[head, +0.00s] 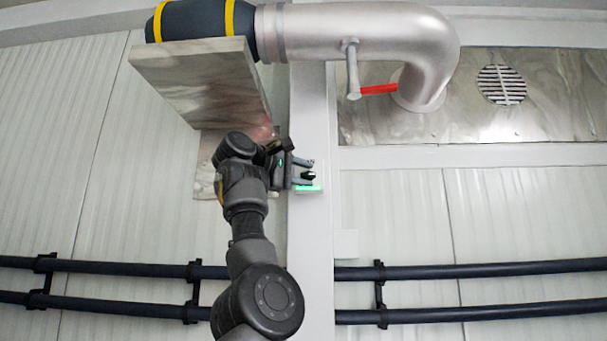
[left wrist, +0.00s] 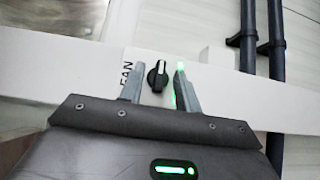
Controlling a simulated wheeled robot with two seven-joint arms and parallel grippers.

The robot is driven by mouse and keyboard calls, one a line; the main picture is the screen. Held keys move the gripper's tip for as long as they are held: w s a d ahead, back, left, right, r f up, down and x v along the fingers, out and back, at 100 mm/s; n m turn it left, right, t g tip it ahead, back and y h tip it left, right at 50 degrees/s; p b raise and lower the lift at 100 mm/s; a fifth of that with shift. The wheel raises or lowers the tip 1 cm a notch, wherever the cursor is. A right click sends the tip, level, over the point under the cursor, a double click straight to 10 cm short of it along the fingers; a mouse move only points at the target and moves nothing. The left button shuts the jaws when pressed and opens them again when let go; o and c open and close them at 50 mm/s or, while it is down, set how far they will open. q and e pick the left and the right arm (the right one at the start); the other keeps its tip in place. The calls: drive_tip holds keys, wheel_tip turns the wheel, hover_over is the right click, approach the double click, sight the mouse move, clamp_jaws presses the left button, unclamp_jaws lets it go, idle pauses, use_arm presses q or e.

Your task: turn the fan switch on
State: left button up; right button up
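The fan switch is a black rotary knob (left wrist: 157,76) with a white pointer mark, on a white panel beside the printed word FAN. In the left wrist view its pointer is roughly upward in the picture. My left gripper (left wrist: 160,68) is open, with one finger on each side of the knob; I cannot tell whether either finger touches it. In the head view the left gripper (head: 307,171) is at the white post, with the small dark knob (head: 309,176) between its fingertips. A green glow shows by one finger. My right gripper is not in view.
The white vertical post (head: 312,240) carries the switch. A grey slab-like box (head: 200,80) juts out above my left arm. A large metal pipe (head: 370,30) with a red-handled valve (head: 378,89) is overhead. Dark horizontal pipes (head: 480,270) run along the wall below.

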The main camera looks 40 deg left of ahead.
use_arm(q)
drive_tip(key=shift+s, duration=0.1)
drive_tip(key=shift+s+f, duration=0.1)
drive_tip(key=shift+s, duration=0.1)
drive_tip(key=s+b, duration=0.4)
drive_tip(key=s, duration=0.6)
drive_tip(key=shift+a, duration=0.45)
drive_tip(key=shift+s, duration=0.1)
